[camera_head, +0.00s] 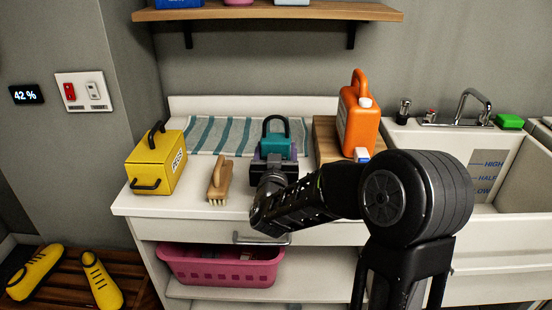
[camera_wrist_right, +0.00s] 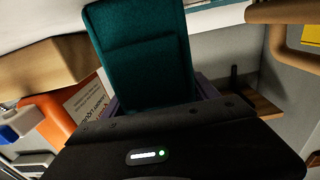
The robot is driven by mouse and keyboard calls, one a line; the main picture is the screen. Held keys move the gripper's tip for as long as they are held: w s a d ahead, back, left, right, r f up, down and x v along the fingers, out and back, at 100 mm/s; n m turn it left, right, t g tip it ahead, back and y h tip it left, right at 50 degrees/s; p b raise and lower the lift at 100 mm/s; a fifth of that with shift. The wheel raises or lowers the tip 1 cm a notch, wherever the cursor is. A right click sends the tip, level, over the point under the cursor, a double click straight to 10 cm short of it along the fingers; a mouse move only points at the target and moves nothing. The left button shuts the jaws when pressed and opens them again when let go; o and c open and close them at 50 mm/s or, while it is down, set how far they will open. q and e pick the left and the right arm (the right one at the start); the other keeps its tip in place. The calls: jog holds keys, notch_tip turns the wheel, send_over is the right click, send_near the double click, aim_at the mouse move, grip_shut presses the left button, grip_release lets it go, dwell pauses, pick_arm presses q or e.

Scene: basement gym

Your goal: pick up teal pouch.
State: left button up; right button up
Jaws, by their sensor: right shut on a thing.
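The teal pouch (camera_head: 278,146) is on the white counter (camera_head: 330,183), or just above it; I cannot tell which. It has a dark loop handle on top. In the right wrist view the pouch (camera_wrist_right: 147,58) fills the upper middle, right in front of the gripper body. My right gripper (camera_head: 275,157) reaches in from the front and is shut on the pouch, its jaws at the pouch's two sides. My arm hides the pouch's lower part. My left gripper is in neither view.
A wooden brush (camera_head: 220,181) and a yellow box (camera_head: 157,163) stand left of the pouch. An orange jug (camera_head: 358,120) stands on a wooden board at right, before the sink (camera_head: 500,170). A striped towel (camera_head: 217,134) lies behind. A pink basket (camera_head: 220,268) sits below.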

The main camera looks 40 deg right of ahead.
jog(key=shift+r, duration=0.15)
pick_arm(q)
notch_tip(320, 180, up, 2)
jog(key=shift+p, duration=0.95)
pick_arm(e)
notch_tip(320, 180, up, 10)
dwell(0.6)
